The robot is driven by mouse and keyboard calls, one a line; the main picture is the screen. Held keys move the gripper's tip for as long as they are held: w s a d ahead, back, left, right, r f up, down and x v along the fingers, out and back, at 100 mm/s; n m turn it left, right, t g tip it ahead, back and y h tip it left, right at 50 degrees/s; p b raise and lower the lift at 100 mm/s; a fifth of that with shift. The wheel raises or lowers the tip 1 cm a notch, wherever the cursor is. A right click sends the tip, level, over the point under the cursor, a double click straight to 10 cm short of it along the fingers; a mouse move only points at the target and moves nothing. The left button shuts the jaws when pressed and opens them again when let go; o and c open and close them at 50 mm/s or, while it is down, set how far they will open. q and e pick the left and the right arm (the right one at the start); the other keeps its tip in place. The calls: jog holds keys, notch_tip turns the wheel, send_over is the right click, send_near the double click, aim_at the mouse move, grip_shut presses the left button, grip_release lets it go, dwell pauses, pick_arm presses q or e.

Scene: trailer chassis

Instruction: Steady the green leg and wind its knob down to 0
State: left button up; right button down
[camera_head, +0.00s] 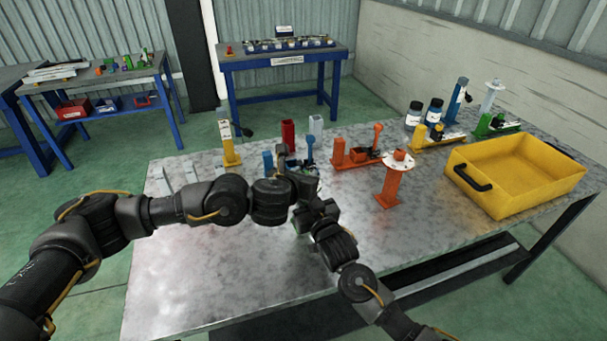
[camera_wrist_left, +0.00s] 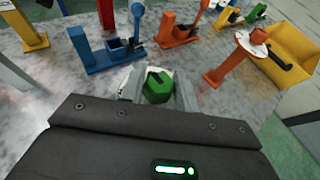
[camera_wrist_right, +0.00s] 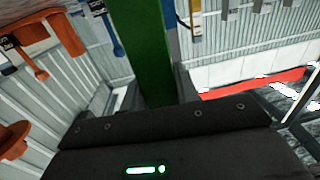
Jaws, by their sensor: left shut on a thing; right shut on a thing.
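The green knob (camera_wrist_left: 157,88) sits on a pale round dial in the left wrist view. My left gripper (camera_wrist_left: 157,96) is shut on the knob from both sides. I cannot read the dial's marks. The green leg (camera_wrist_right: 150,45) is a square post in the right wrist view. My right gripper (camera_wrist_right: 148,98) is shut on the post, with a finger on each side. In the head view my arms meet in the middle of the table and hide most of the leg and both sets of fingertips.
An orange leg with a pale dial (camera_head: 389,188) stands to the right on the metal table (camera_head: 215,270). Behind are an orange lever unit (camera_head: 340,158), a yellow post (camera_head: 228,145) and a red block (camera_head: 288,134). A yellow crate (camera_head: 520,200) is at the right. The front left is clear.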

pick_arm(q)
jog(key=shift+w+r, duration=0.1)
jog(key=shift+r, duration=0.15)
pick_arm(e)
jog(key=shift+f, duration=0.15)
pick_arm(q)
jog(key=o, duration=0.7)
jog(key=shift+o, duration=1.4)
jog(key=shift+f, duration=0.1)
jog(key=shift+s, duration=0.2)
jog(key=v, duration=0.7)
jog(key=shift+s+a, duration=0.1)
jog(key=shift+s, duration=0.05)
pick_arm(e)
jog(key=c, duration=0.8)
grip_release()
